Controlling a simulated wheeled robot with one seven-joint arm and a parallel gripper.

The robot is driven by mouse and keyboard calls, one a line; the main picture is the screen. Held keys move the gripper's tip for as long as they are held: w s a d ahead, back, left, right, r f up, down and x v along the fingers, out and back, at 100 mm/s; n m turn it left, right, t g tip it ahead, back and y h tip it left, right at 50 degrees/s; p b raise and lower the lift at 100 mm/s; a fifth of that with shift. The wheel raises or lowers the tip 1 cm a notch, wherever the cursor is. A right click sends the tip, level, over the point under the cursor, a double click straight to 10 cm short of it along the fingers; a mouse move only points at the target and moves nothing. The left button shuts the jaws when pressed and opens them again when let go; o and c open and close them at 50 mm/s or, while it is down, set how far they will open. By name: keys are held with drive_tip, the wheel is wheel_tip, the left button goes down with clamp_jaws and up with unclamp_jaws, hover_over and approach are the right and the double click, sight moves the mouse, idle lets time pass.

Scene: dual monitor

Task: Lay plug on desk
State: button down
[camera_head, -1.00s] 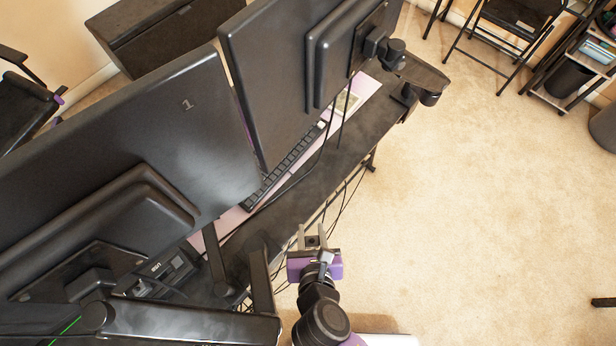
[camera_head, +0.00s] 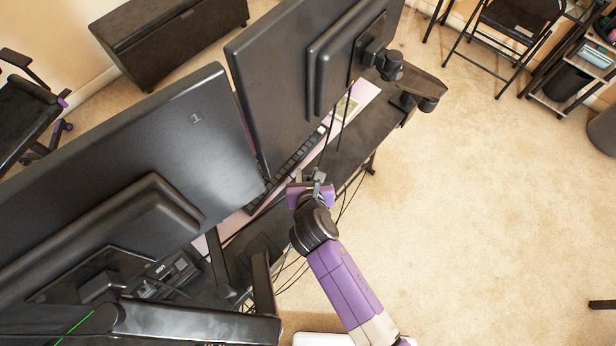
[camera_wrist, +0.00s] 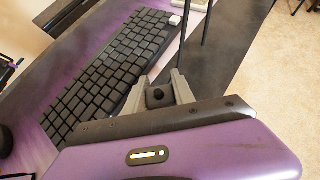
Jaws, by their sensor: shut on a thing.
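The plug (camera_wrist: 157,95) is a small dark piece between the two grey fingers in the wrist view. My gripper (camera_wrist: 160,88) is shut on it. In the head view my gripper (camera_head: 314,178) is over the rear part of the desk (camera_head: 352,150), behind the monitors, and the plug is too small to make out clearly. The desk's dark strip (camera_wrist: 228,42) also shows in the wrist view, beyond and right of the fingers. The gap between plug and desk cannot be judged.
Two large monitors (camera_head: 130,165) (camera_head: 290,80) stand left of my arm. A black keyboard (camera_wrist: 112,72) lies on the purple mat. Thin cables (camera_head: 342,125) hang near my gripper. A monitor arm (camera_head: 195,318) crosses the lower left. Open carpet (camera_head: 480,220) lies to the right.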

drive_tip(key=shift+f, duration=1.15)
drive_tip(key=shift+f, duration=0.1)
drive_tip(key=c, duration=1.1)
unclamp_jaws()
drive_tip(key=shift+o, duration=0.2)
drive_tip(key=v, duration=1.2)
drive_tip(key=shift+p, duration=0.35)
drive_tip(key=shift+d, duration=0.1)
